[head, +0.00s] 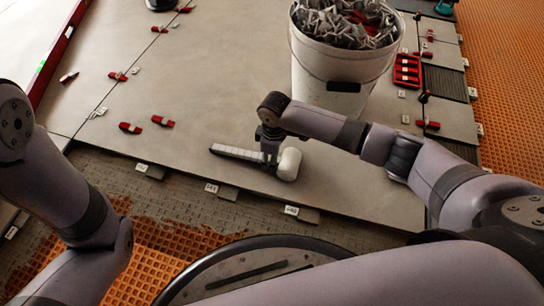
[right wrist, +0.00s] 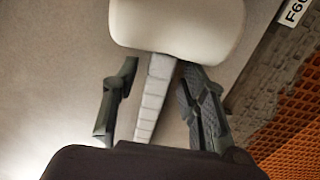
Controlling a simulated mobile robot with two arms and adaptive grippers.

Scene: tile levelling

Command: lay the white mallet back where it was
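The white mallet (head: 289,165) lies on the large grey tile near its front edge, with its pale segmented handle pointing left in the head view. In the right wrist view its rounded white head (right wrist: 178,25) is at the top and the handle runs down from it. My right gripper (head: 270,158) is low over the handle, just beside the head. In the right wrist view its fingers (right wrist: 157,80) stand apart on both sides of the handle, with a clear gap at the left finger. My left gripper is out of the head view; only my left arm shows.
A white bucket (head: 335,75) full of grey clips stands behind my right forearm. Red wedges (head: 162,121) and small clips lie on the tiles at left. A red tray (head: 407,70) is right of the bucket. Labelled tabs (head: 291,211) edge the tile; bare mortar and orange matting lie in front.

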